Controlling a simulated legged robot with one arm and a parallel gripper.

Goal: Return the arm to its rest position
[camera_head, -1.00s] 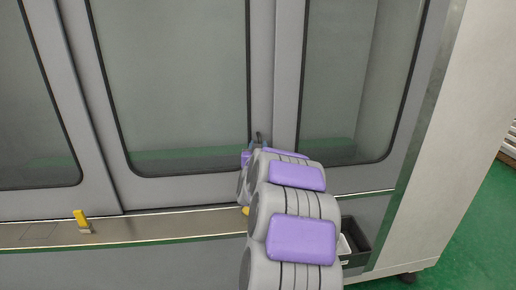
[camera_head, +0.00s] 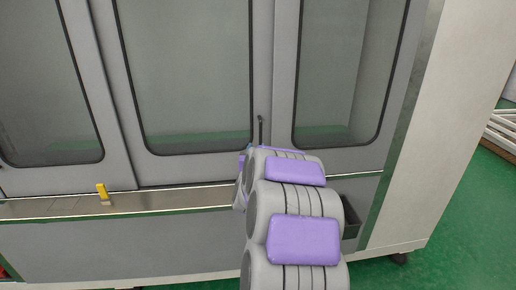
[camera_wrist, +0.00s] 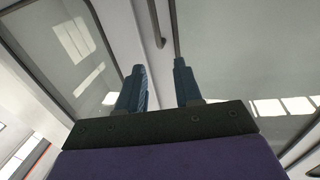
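My gripper (camera_wrist: 160,88) shows in the wrist view with its two blue fingers apart and nothing between them. It faces the glazed doors of the machine, near a dark door handle (camera_wrist: 153,22). In the head view my grey and purple arm reaches forward toward the doors and hides my gripper. The same handle (camera_head: 261,131) stands just above the far end of my arm. The doors (camera_head: 185,80) look closed.
A metal ledge (camera_head: 150,200) runs below the doors, with a small yellow part (camera_head: 102,193) standing on it. A dark bin (camera_head: 351,218) hangs at the machine front, partly behind my arm. Green floor (camera_head: 460,225) is clear at the right, with a white rack (camera_head: 502,130) beyond.

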